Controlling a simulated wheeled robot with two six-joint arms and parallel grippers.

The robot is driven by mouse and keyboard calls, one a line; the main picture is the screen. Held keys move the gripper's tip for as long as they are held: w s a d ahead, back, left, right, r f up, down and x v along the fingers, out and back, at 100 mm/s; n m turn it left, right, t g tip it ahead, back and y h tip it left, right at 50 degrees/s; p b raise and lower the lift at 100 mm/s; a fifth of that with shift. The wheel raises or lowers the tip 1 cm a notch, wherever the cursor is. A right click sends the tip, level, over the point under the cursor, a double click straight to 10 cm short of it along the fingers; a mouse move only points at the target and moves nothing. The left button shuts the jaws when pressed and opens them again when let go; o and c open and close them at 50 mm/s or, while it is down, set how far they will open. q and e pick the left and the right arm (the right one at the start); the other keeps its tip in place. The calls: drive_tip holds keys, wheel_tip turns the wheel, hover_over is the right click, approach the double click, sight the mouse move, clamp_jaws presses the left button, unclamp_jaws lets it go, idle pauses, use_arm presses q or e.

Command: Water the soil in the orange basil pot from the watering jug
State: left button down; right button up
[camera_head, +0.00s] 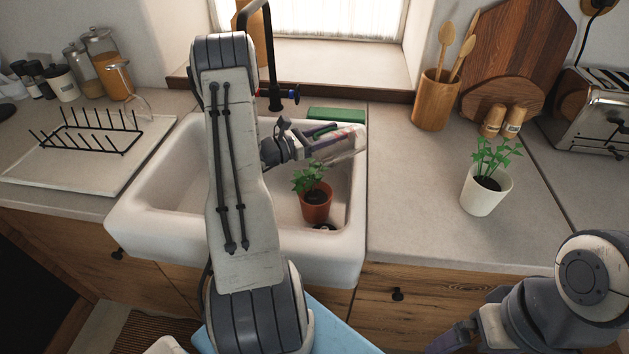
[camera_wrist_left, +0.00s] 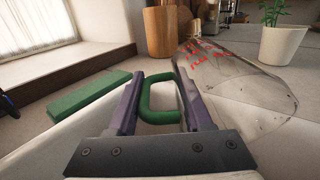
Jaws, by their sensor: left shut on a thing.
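The orange basil pot (camera_head: 316,211) stands upright in the white sink, with dark soil and green leaves showing. My left gripper (camera_head: 312,135) is shut on the green handle (camera_wrist_left: 160,116) of the clear watering jug. The jug (camera_head: 345,146) is tilted on its side above the basil pot, apart from it. In the left wrist view the jug (camera_wrist_left: 240,85) shows red markings and clear walls; I cannot tell its water level or see any stream. My right arm is at the bottom right; its gripper (camera_head: 455,338) is partly cut off and its jaws are unclear.
A white plant pot (camera_head: 485,195) stands on the right counter near a wooden utensil holder (camera_head: 436,100). A green sponge (camera_head: 336,115) lies on the sink's back rim. A black faucet (camera_head: 272,70) rises behind my left arm. A dish rack (camera_head: 88,135) is at left.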

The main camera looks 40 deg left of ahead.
use_arm(q)
drive_tip(key=shift+s+f+t+b, duration=0.1)
drive_tip(key=shift+f+t+b, duration=0.15)
drive_tip(key=shift+b, duration=0.3)
